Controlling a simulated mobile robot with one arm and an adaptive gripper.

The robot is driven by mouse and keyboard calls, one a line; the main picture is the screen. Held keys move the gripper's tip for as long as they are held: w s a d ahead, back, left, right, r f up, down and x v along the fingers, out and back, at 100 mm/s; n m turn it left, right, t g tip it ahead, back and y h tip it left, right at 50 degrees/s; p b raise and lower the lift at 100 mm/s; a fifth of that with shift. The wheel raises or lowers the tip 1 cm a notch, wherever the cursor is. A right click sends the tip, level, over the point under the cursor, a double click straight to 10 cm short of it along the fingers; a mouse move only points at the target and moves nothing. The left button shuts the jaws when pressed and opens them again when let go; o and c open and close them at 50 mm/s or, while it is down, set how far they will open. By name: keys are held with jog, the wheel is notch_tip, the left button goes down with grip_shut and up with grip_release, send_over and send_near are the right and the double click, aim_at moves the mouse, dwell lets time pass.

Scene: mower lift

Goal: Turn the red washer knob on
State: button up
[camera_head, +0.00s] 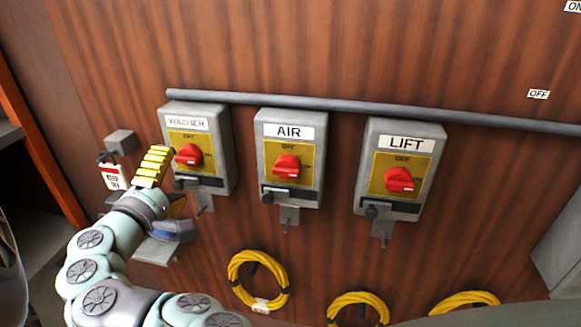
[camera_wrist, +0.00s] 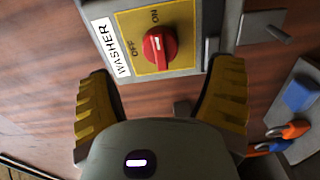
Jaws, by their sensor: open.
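The red washer knob (camera_head: 188,156) sits on the yellow plate of the grey WASHER box (camera_head: 221,150), leftmost of three on the wall. In the wrist view, the washer knob (camera_wrist: 160,47) shows close up, with OFF to its left and ON above it. A pale line runs roughly up and down its face; I cannot tell which label it points to. My gripper (camera_head: 168,184) is just left of the washer box in the head view. In the wrist view, my gripper (camera_wrist: 167,72) has its two yellow fingers spread wide, with the knob beyond and between them. Nothing is held.
The AIR box (camera_head: 262,160) and LIFT box (camera_head: 429,168) hang to the right with similar red knobs. A grey pipe (camera_head: 350,108) runs above. Yellow coiled cables (camera_head: 236,287) hang below. A padlock tag (camera_head: 111,177) and blue item (camera_head: 172,231) are near my arm.

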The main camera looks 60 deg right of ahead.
jog(key=v, duration=0.6)
jog(key=shift+d, duration=0.1)
dwell(0.3)
